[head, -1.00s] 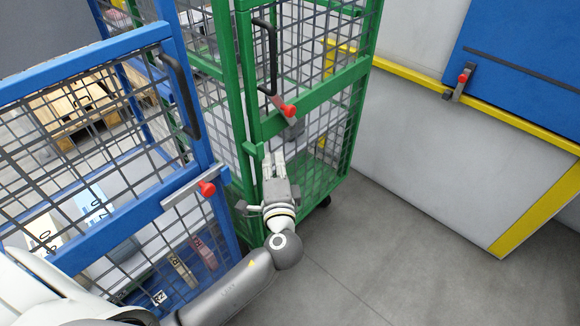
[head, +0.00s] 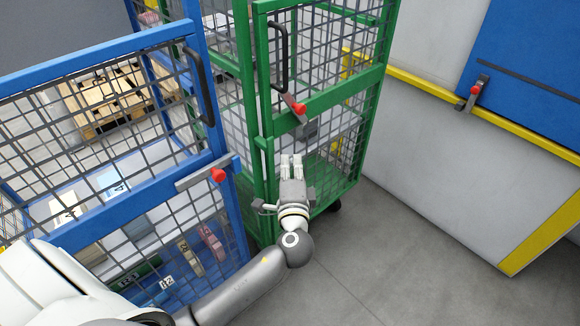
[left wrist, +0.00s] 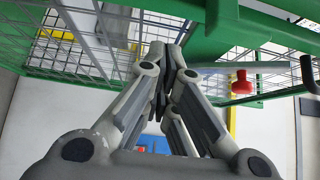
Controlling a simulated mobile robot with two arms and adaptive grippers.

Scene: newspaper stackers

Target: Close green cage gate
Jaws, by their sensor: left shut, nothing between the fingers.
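The green cage (head: 385,75) stands in the middle of the head view. Its mesh gate (head: 320,104) carries a black handle (head: 279,55) and a latch with a red knob (head: 299,108). A narrow gap shows between the gate's left edge and a green post behind it; I cannot tell how far open the gate is. My left gripper (head: 291,158) is shut and empty, in front of the gate below the latch. In the left wrist view its fingers (left wrist: 163,60) point at the green frame (left wrist: 225,35), with the red knob (left wrist: 242,82) right of them. Contact is unclear. My right gripper is out of view.
A blue mesh cage (head: 225,205) with its own red knob (head: 218,175) stands close at left, beside my left arm. A pale wall panel (head: 440,150) with yellow edging and a blue panel (head: 535,50) are at right. Grey floor (head: 400,270) is clear at lower right.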

